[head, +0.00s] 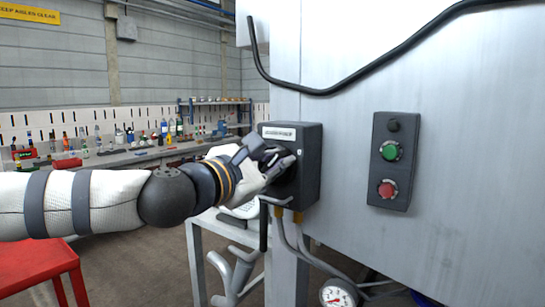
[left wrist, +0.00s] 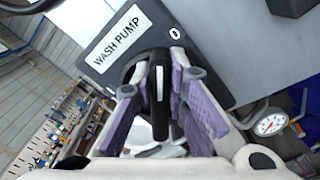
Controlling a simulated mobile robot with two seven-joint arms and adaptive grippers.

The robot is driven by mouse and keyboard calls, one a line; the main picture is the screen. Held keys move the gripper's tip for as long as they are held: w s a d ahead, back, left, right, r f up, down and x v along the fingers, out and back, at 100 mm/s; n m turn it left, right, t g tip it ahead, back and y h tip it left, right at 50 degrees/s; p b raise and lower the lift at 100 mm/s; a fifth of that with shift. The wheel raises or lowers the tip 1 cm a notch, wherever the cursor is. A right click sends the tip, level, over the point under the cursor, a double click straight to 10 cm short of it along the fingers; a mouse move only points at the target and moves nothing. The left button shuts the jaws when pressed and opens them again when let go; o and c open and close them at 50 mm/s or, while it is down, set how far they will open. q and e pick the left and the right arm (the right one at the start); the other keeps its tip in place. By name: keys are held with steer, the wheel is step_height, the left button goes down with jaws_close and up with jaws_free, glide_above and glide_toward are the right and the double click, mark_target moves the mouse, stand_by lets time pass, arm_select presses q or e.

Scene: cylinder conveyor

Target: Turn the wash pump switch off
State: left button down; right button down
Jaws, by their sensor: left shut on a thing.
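The wash pump switch is a dark box (head: 309,143) on the grey machine's left edge. In the left wrist view its white label (left wrist: 118,38) reads WASH PUMP, with a 0 mark (left wrist: 174,32) beside it. My left gripper (head: 279,166) is at the box's front face. In the left wrist view the purple-padded fingers of this gripper (left wrist: 160,88) are shut on the black switch handle (left wrist: 160,108), one on each side. The fingers hide part of the dial, and I cannot tell which mark the handle points to. My right gripper is not in view.
A panel (head: 394,160) with a green and a red button is on the machine to the right. A black cable (head: 375,72) runs above. Conduits (head: 290,238) and a pressure gauge (head: 338,294) are below. A red table (head: 35,262) stands at lower left, a cluttered workbench (head: 120,157) behind.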

arm_select(q)
steer(key=m, duration=0.5)
steer(key=shift+s+d+f+m+p, duration=0.25)
steer(key=shift+d+f+m+p, duration=0.05)
steer(key=shift+p, duration=0.1)
steer(key=shift+f+m+p, duration=0.15)
steer(key=shift+f+m, duration=0.1)
steer(key=shift+m, duration=0.8)
steer(key=shift+f+m+p, duration=0.15)
steer(key=shift+f+m, duration=0.1)
steer(key=shift+m, duration=0.8)
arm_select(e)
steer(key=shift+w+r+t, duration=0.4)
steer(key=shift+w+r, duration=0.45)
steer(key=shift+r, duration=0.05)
arm_select(q)
steer(key=c, duration=1.6)
jaws_free()
steer(key=v, duration=1.2)
